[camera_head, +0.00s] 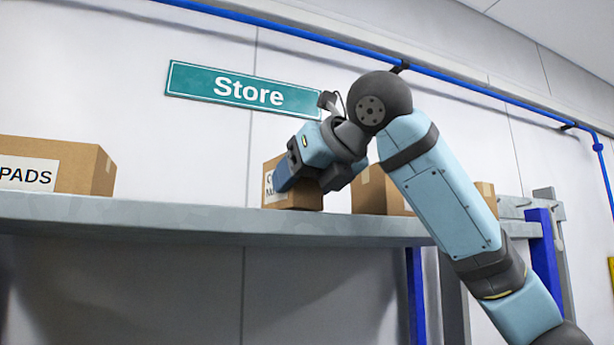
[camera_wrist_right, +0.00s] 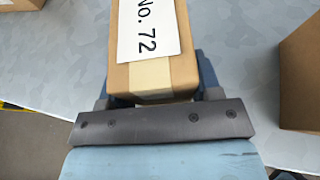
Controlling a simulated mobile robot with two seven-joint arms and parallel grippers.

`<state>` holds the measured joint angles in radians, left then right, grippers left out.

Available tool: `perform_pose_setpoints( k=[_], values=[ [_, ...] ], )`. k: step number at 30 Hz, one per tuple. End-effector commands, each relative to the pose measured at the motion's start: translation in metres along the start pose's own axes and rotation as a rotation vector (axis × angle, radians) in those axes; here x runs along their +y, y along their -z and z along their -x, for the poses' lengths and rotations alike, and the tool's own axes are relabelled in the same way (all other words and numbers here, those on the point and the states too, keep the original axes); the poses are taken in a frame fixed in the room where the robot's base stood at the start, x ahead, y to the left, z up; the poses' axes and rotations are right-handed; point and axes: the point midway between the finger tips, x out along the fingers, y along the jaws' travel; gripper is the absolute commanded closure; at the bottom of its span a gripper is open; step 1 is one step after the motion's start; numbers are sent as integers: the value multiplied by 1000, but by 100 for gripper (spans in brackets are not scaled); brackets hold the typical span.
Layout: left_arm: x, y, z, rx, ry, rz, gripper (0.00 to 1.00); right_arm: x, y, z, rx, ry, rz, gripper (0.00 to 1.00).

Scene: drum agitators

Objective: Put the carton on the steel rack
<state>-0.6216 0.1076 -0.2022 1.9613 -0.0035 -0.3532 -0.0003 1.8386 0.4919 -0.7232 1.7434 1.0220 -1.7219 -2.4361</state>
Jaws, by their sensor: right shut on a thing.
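A small brown carton (camera_head: 306,197) with a white label is at the front of the grey steel rack shelf (camera_head: 180,222), below the Store sign in the head view. My right gripper (camera_head: 300,172) is shut on this carton, with a finger on its near side. In the right wrist view the carton (camera_wrist_right: 158,76) sits between the fingers and its label reads "No. 72". The shelf surface (camera_wrist_right: 60,75) shows beneath it. The carton looks to be at shelf level; I cannot tell whether its base touches. My left gripper is not in view.
A larger carton labelled PADS (camera_head: 85,168) stands on the shelf at the left. Another carton (camera_head: 375,192) stands to the right, partly behind my right arm; a carton also shows at the right wrist view's right edge (camera_wrist_right: 300,75). Bare shelf lies between PADS and the held carton.

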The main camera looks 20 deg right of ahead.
Motion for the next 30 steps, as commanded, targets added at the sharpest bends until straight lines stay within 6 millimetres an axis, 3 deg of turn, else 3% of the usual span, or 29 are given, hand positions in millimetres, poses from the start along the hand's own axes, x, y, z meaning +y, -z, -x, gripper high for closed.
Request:
perform_pose_setpoints(
  k=[14,15,19,30],
  values=[
    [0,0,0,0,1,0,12,0,7,-2,-1,0,0,70],
    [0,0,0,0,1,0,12,0,7,-2,-1,0,0,39],
    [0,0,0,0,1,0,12,0,7,-2,-1,0,0,12],
    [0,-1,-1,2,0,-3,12,0,8,4,-1,1,1,12]
  ],
)
